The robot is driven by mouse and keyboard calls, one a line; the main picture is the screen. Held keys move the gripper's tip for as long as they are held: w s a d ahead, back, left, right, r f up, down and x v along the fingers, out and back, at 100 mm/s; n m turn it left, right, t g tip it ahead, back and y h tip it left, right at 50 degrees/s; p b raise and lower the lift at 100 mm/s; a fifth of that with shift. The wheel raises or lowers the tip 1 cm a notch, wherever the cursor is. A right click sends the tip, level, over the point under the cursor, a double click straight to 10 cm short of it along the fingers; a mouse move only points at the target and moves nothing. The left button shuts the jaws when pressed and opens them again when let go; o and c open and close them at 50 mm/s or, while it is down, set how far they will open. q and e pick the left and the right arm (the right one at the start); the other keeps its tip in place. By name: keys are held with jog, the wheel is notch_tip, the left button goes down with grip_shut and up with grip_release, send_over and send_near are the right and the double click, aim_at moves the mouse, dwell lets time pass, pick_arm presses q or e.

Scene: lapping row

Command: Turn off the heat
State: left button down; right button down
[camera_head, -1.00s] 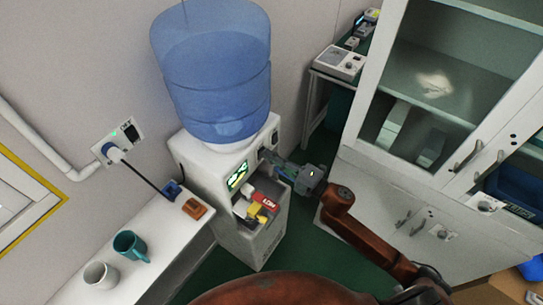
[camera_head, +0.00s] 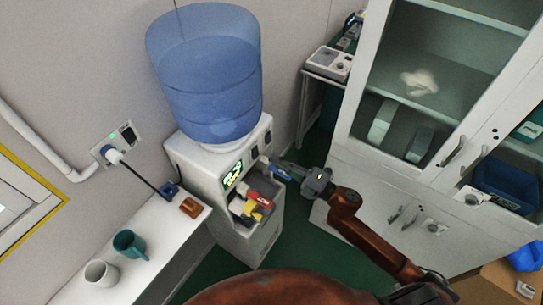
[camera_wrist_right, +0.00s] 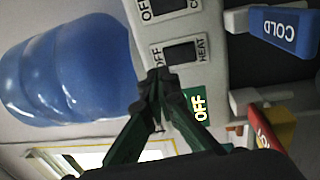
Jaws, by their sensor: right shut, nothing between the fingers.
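The water dispenser (camera_head: 198,160) with its blue bottle (camera_head: 205,75) stands against the wall. In the right wrist view the switch marked HEAT (camera_wrist_right: 182,53) is a dark rocker with OFF at one end; which way it is tipped I cannot tell. A second OFF switch (camera_wrist_right: 180,5) is beside it, cut by the frame. The green display (camera_head: 234,176) reads OFF in the wrist view (camera_wrist_right: 199,106). My right gripper (camera_head: 278,163) is shut and empty in front of the dispenser; its tips (camera_wrist_right: 158,82) appear close to the HEAT switch. Contact is unclear. My left gripper is out of view.
The blue COLD tap (camera_wrist_right: 285,30) and red tap (camera_wrist_right: 266,140) stick out near the gripper. A side table (camera_head: 120,283) with two mugs stands at left; a glass-door cabinet (camera_head: 345,160) stands at right. Green floor shows between dispenser and cabinet.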

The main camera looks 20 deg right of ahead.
jog(key=r+v, duration=0.1)
jog(key=v, duration=0.7)
jog(key=shift+d+r, duration=0.2)
jog(key=shift+r, duration=0.1)
